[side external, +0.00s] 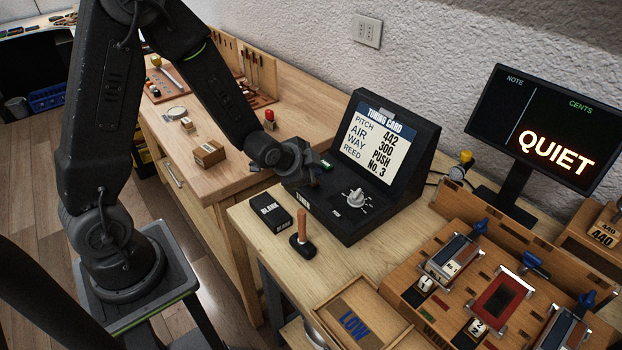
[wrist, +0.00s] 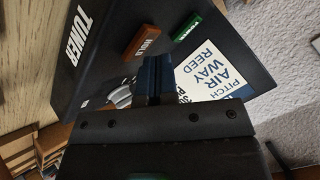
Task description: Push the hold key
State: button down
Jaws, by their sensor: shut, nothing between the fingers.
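The hold key is a brown-orange bar lettered HOLD (wrist: 147,40) on the black tuner's top face. In the wrist view it lies just beyond my fingertips. A green key (wrist: 187,27) is beside it; its lettering is unclear. The tuner (wrist: 85,62) also shows in the side view (side external: 345,222), with a dial and a tilted tuning card. My gripper (wrist: 157,66) is shut and empty, over the tuner's face near the dial. In the side view my gripper (side external: 314,180) is at the tuner's left end and largely hides the hold key. I cannot tell whether the fingertips touch the tuner.
A black BLANK box (side external: 269,212) and an upright wooden-handled tool (side external: 303,238) stand left of the tuner. A LOW tray (side external: 365,312) and a wooden reed rack (side external: 420,277) lie in front. A monitor (side external: 535,125) reading QUIET stands at the right.

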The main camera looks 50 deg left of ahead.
jog(key=shift+f, duration=0.3)
jog(key=shift+r, duration=0.45)
jog(key=shift+r, duration=0.15)
jog(key=shift+r, duration=2.85)
